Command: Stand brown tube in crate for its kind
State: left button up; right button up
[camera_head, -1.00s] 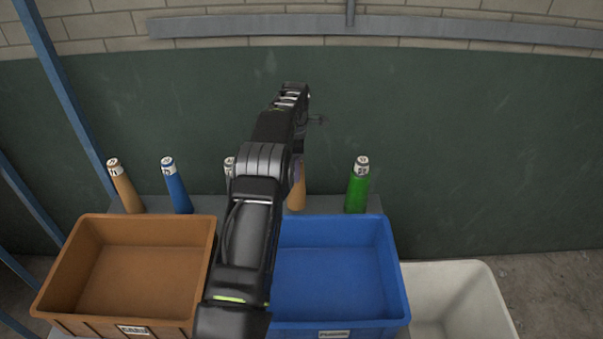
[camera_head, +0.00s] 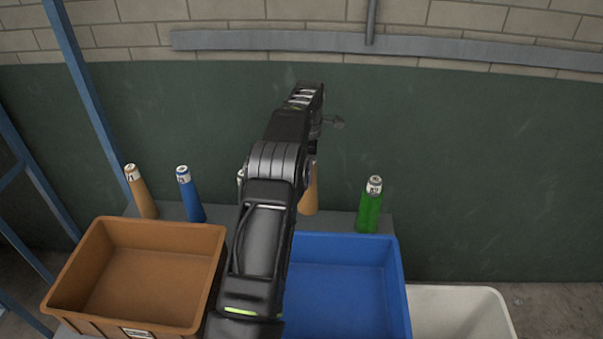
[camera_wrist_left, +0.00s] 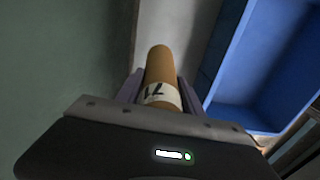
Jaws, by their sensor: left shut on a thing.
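My left gripper (camera_wrist_left: 153,92) is shut on a brown tube (camera_wrist_left: 160,65) with a pale marked label band near the fingers. In the head view, the brown tube (camera_head: 309,192) hangs below my left wrist, its upper part hidden by the arm. It is roughly upright, behind the blue crate (camera_head: 398,290). A second brown tube (camera_head: 143,195) stands at the left end of the grey shelf (camera_head: 335,222). The brown crate (camera_head: 215,260) sits at the left front with a label on its front. My right gripper is not in view.
A blue tube (camera_head: 190,197) and a green tube (camera_head: 369,208) stand on the shelf. A pale-topped tube (camera_head: 240,177) is mostly hidden behind my arm. A white crate (camera_head: 490,300) stands at the right. The visible crate interiors look empty. A dark green wall is behind.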

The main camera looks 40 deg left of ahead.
aim_at(127, 290)
jog(key=k+j+u, duration=0.1)
jog(key=k+j, duration=0.35)
jog(key=k+j+u, duration=0.1)
jog(key=j, duration=0.2)
jog(key=k+j+u, duration=0.1)
jog(key=j, duration=0.25)
jog(key=k+j, duration=0.25)
jog(key=k+j+u, duration=0.15)
jog(key=j, duration=0.25)
jog(key=k+j+u, duration=0.2)
